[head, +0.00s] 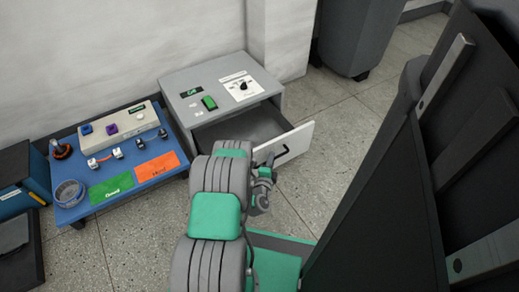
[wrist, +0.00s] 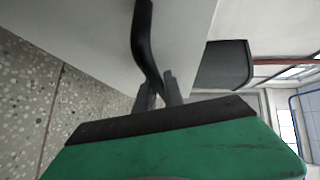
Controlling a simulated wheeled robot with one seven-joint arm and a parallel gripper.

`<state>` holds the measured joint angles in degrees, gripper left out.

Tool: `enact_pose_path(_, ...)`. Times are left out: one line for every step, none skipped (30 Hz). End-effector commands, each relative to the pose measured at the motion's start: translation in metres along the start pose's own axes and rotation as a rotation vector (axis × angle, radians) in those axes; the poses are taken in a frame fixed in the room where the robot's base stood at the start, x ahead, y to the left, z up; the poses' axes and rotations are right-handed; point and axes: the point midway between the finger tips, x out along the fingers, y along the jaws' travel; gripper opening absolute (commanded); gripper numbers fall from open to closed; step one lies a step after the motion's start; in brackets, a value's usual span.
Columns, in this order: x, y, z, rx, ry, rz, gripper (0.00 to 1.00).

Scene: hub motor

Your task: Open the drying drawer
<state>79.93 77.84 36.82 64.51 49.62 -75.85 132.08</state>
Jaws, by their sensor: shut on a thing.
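The drying drawer (head: 298,141) has a white front and sticks out of a grey cabinet (head: 205,80), with its empty-looking inside partly showing behind my arm. The drawer is open. Its black bar handle (head: 285,156) is on the outer face of the front, and it also shows in the wrist view as a dark curved bar (wrist: 143,35). My gripper (wrist: 161,92) is shut on the handle, with its fingers at the bar's lower end in that view. In the head view my arm hides most of the grip.
The cabinet top carries a green switch (head: 209,102) and a dial plate (head: 241,87). To its left, a blue bench (head: 70,167) holds small parts and coloured mats. A dark grey bin (head: 355,40) stands behind. Speckled floor (head: 335,130) right of the drawer is clear.

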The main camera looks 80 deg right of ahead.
Motion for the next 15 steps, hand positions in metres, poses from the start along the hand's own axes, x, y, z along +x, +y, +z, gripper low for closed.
enact_pose_path(-0.008,0.000,-0.014,0.002,0.014,0.004,0.00)
enact_pose_path(-0.012,0.001,-0.019,0.002,0.015,0.003,0.00)
enact_pose_path(-0.017,0.003,-0.025,0.003,0.018,0.003,0.00)
enact_pose_path(-0.021,0.004,-0.028,0.003,0.019,0.002,0.00)
enact_pose_path(-0.025,0.005,-0.031,0.004,0.019,0.003,0.00)
enact_pose_path(-0.029,0.007,-0.035,0.004,0.020,0.003,0.00)
enact_pose_path(-0.032,0.007,-0.036,0.004,0.019,0.003,0.00)
enact_pose_path(-0.035,0.009,-0.038,0.004,0.020,0.004,0.00)
enact_pose_path(-0.038,0.009,-0.040,0.003,0.019,0.003,0.00)
enact_pose_path(-0.040,0.010,-0.041,0.003,0.019,0.002,0.00)
enact_pose_path(-0.042,0.011,-0.042,0.003,0.018,0.002,0.00)
enact_pose_path(-0.044,0.011,-0.043,0.003,0.018,0.002,0.00)
enact_pose_path(-0.045,0.012,-0.043,0.003,0.018,0.002,0.00)
enact_pose_path(-0.046,0.012,-0.044,0.003,0.018,0.001,0.00)
enact_pose_path(-0.047,0.012,-0.044,0.003,0.017,0.001,0.00)
